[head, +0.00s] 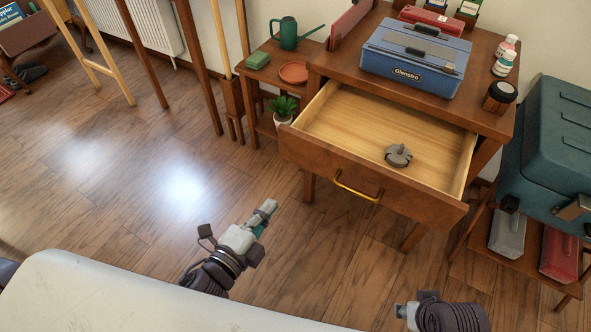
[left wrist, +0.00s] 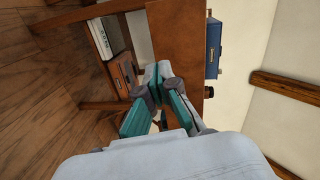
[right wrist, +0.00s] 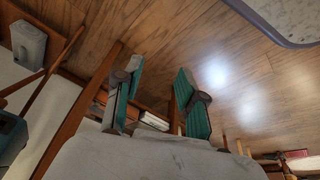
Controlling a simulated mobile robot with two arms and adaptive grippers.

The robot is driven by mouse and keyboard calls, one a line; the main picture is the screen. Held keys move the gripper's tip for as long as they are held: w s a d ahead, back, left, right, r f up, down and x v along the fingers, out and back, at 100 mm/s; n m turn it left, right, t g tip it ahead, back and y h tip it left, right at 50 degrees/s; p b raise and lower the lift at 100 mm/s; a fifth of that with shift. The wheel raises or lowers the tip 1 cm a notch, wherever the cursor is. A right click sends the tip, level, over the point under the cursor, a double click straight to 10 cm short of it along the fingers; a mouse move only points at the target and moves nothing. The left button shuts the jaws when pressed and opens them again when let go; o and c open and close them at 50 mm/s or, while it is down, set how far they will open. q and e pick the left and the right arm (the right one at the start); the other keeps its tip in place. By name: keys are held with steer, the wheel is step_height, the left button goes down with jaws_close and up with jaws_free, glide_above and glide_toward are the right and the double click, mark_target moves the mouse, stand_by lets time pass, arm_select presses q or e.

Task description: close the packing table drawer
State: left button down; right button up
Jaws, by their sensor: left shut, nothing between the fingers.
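The wooden packing table (head: 480,110) stands at the upper right with its drawer (head: 340,120) pulled well out. The drawer has a brown front (head: 300,150) with a brass handle (head: 358,190) and holds a grey knobbed object (head: 398,155). My left gripper (head: 268,207) is in front of the drawer, to the lower left of the handle and apart from it. Its fingers meet, empty, in the left wrist view (left wrist: 153,78). My right gripper (right wrist: 158,80) is open and empty in the right wrist view. In the head view my right arm shows only at the bottom edge.
A blue toolbox (head: 415,58), white bottles (head: 504,63) and a dark jar (head: 498,97) stand on the tabletop. A side stand (head: 262,85) with a green watering can (head: 288,35) is at left. A teal case (head: 550,140) is at right.

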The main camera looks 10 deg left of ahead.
arm_select(q)
step_height(320, 180, up, 6)
steer(key=s+m+t+h+b, duration=0.1)
steer(key=m+t, duration=0.1)
glide_toward(309, 143)
steer(key=x, duration=0.7)
steer(key=shift+w, duration=0.2)
arm_select(e)
steer(key=v, duration=0.3)
steer(key=shift+s+a+r, duration=0.1)
steer(key=shift+s+r, duration=0.05)
steer(key=shift+r, duration=0.05)
